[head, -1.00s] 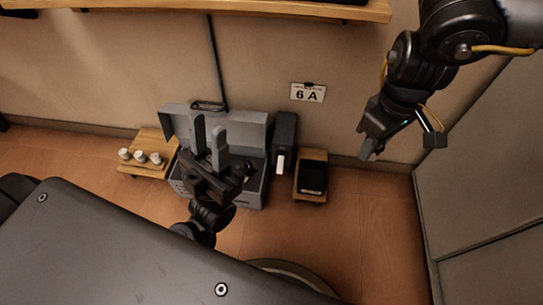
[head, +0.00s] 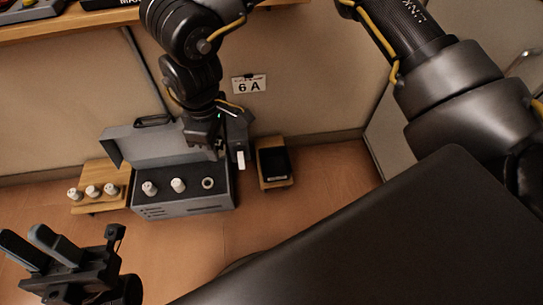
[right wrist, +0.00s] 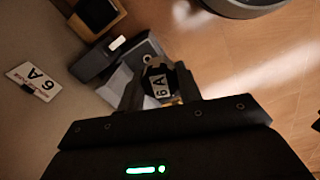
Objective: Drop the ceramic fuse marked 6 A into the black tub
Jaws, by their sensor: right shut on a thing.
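My right gripper (head: 216,148) is above the back right of the grey case in the head view. The right wrist view shows it shut on a dark piece with a pale label reading 6A, the 6 A fuse (right wrist: 158,84). I cannot make this fuse out in the head view. The black tub (head: 273,161) sits on a small wooden stand, right of my right gripper and apart from it. My left gripper (head: 38,250) is at the lower left, its fingers apart and empty.
The grey open case (head: 185,209) holds two white fuses and a round ring-like part on top. Three white fuses stand on a wooden rack (head: 110,205) to its left. A dark upright box (head: 241,140) stands between case and tub. A 6 A card (head: 249,84) hangs above.

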